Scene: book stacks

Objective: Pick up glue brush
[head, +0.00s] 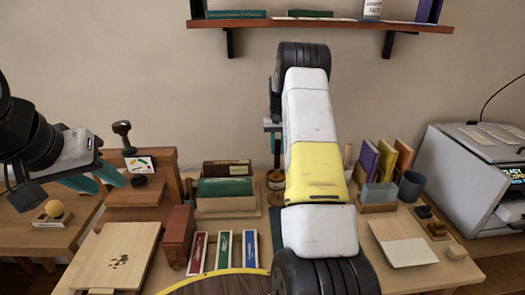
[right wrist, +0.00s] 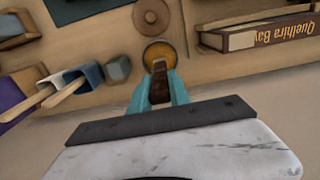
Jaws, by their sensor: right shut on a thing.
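The glue brush (head: 277,150) shows in the head view as a thin brown upright handle above a small amber glue jar (head: 275,179). In the right wrist view my right gripper (right wrist: 159,82) has its teal fingers shut on the brown handle of the glue brush (right wrist: 159,90). The round amber jar (right wrist: 158,50) lies just beyond the fingertips. I cannot tell whether the bristles are in the jar. My right arm hides part of the bench beside it. My left gripper (head: 97,183) is at the left, its teal fingers apart and empty, far from the brush.
Green and brown books (head: 224,187) in a wooden holder stand left of the jar. Upright books (head: 386,160) and a grey cup (head: 411,186) stand to the right. A wooden board (head: 115,255) lies front left. A grey machine (head: 470,175) stands far right; a shelf (head: 330,25) hangs above.

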